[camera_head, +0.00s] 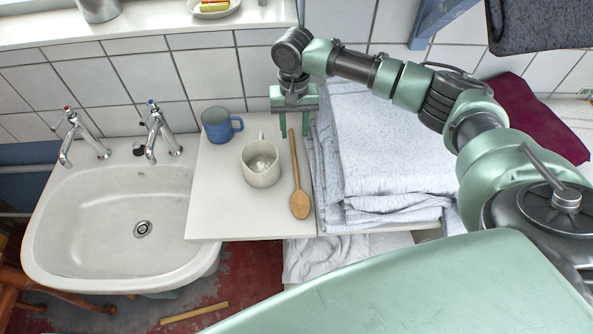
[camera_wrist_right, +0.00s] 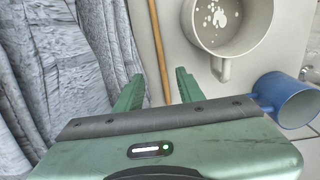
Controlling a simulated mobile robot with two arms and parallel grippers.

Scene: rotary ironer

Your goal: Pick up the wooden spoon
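The wooden spoon (camera_head: 300,204) lies on the white board (camera_head: 240,220), its bowl toward the front and its handle pointing back toward my right gripper (camera_head: 294,132). My right gripper is open, with its fingers pointing down over the handle's far end. In the right wrist view the handle (camera_wrist_right: 159,45) runs between the two open fingertips (camera_wrist_right: 158,82), with gaps on both sides. I cannot tell how far the fingertips are above the board. The spoon's bowl is outside the wrist view. My left gripper is not in view.
A cream mug (camera_head: 261,170) stands just left of the spoon, and a blue mug (camera_head: 218,126) stands behind it. A tall stack of folded grey-white cloth (camera_head: 385,140) is close on the right. A white sink (camera_head: 110,220) with two taps is at the left.

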